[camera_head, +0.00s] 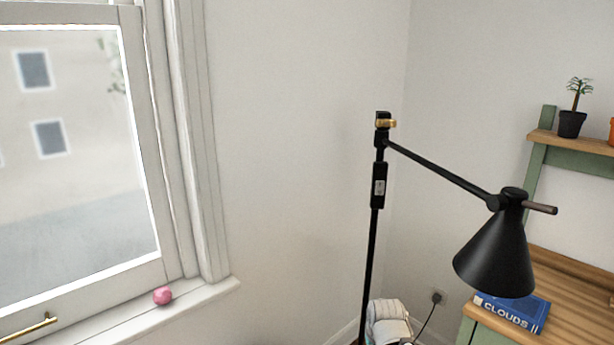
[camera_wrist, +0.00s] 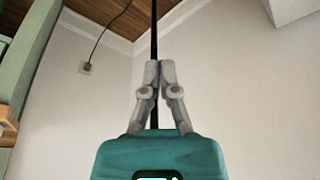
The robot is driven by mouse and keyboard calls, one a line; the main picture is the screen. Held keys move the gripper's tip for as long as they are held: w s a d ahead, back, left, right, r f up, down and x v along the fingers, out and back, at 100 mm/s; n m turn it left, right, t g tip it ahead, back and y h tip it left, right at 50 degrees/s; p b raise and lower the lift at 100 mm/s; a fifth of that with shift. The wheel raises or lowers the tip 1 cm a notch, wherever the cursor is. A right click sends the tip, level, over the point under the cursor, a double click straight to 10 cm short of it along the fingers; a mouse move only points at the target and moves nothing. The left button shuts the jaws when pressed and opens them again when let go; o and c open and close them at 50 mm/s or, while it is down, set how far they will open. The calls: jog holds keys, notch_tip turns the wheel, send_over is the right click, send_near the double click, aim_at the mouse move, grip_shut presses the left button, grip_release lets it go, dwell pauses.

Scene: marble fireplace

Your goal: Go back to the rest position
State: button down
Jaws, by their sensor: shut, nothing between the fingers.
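My gripper (camera_wrist: 159,66) shows in the wrist view, its two grey fingers shut against each other with nothing between them. The teal housing below the fingers is mine. The fingers point toward the top of the picture, in front of a thin black upright pole (camera_wrist: 154,30). I cannot tell how far the pole is from the fingertips. I cannot make out my gripper in the head view.
A black floor lamp (camera_head: 494,258) stands near the room corner. A green-legged desk at right bears a blue book (camera_head: 512,311); a potted plant (camera_head: 571,122) stands on the shelf above. A pink ball (camera_head: 162,296) rests on the windowsill (camera_head: 210,291). A pale object (camera_head: 388,322) sits low by the lamp pole.

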jog(key=s+g, duration=0.4)
jog(key=s, duration=0.3)
notch_tip(320, 180, up, 17)
jog(key=p, duration=1.7)
jog(key=shift+w+a+f+p, duration=0.2)
jog(key=shift+w+p, duration=0.1)
jog(key=shift+p, duration=0.05)
